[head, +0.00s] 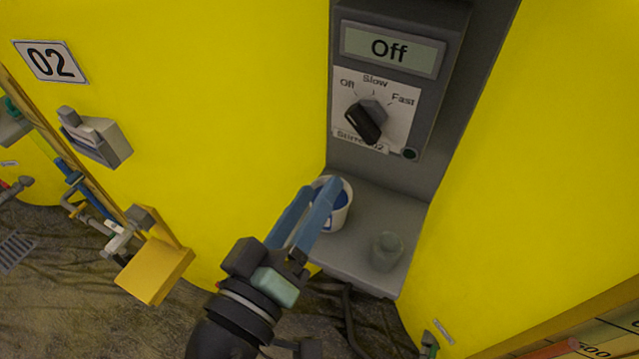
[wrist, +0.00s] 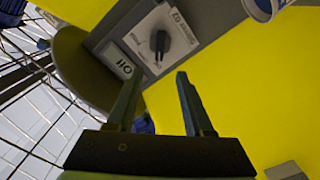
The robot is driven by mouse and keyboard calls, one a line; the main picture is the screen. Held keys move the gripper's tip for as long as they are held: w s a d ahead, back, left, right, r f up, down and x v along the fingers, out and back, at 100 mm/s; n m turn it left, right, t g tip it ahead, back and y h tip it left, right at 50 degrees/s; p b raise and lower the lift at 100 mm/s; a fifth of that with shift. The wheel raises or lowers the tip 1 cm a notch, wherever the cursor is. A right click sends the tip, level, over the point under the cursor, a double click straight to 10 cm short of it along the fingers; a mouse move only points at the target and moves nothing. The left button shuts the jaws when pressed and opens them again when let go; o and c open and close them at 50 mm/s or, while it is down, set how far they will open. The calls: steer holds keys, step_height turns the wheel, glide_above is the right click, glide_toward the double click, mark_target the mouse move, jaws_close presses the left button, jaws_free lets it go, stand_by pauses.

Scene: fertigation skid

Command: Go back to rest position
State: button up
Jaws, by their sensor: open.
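My gripper (head: 320,186) is in the lower middle of the head view, its two blue fingers apart with nothing seen between them. The fingertips overlap a white cup (head: 343,217) with a blue label in that view; whether they touch it cannot be told there. In the wrist view my gripper (wrist: 158,74) is also open and empty, and the cup (wrist: 263,8) is at the top right edge, apart from the fingers. Above the shelf is a grey control box with a black rotary knob (head: 368,122) and a display (head: 392,49) reading "Off".
A grey shelf (head: 353,260) holds the cup and a small grey-green knob-like piece (head: 386,251). Yellow tanks rise on both sides. A grey box (head: 97,137), pipes and a yellow block (head: 155,269) are at left. A wire mesh (wrist: 35,105) shows in the wrist view.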

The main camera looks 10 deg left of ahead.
stand_by(0.4)
steer(key=w+d+r+m+t+y, duration=0.1)
steer(key=w+r+m+t, duration=0.15)
steer(key=r, duration=0.75)
steer(key=w+d+r+m+t+y, duration=0.1)
steer(key=w+d+r+m+t, duration=0.15)
steer(key=r, duration=0.75)
steer(key=s+r+t+y+p, duration=0.1)
steer(key=r+p, duration=0.7)
steer(key=r, duration=0.9)
steer(key=s+d+r+t+y+p, duration=0.1)
steer(key=s+r+t+p, duration=0.3)
steer(key=r+p, duration=0.5)
step_height(320, 180, up, 8)
steer(key=shift+s+r+m+y, duration=0.15)
steer(key=shift+s+m+y, duration=0.15)
steer(key=shift+y, duration=0.5)
steer(key=shift+d, duration=0.1)
